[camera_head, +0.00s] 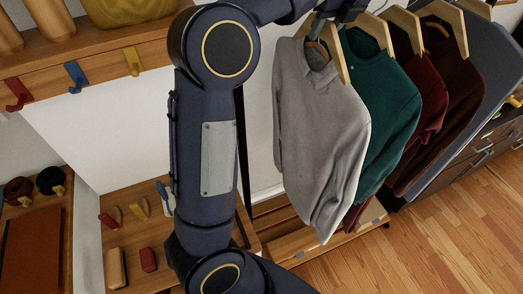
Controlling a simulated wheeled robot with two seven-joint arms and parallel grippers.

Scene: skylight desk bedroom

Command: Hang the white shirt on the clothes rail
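A pale grey-white collared shirt (318,125) hangs upright on a wooden hanger (340,62) at upper centre, in front of the other garments. My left gripper (322,28) is at the top edge of the view, right above the shirt's collar, by the hanger's top. Its fingers are dark, small and partly cut off, so I cannot tell whether they are closed on the hanger. The clothes rail itself is not clearly visible; the hanger tops run up to the picture's top edge. My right gripper is not in view.
A green shirt (385,95), a red shirt (430,100) and a dark brown garment (455,110) hang close behind on wooden hangers. A low wooden rack base (290,245) stands below. Coloured hooks (76,76) line a shelf at left. Wooden floor (440,235) is open at lower right.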

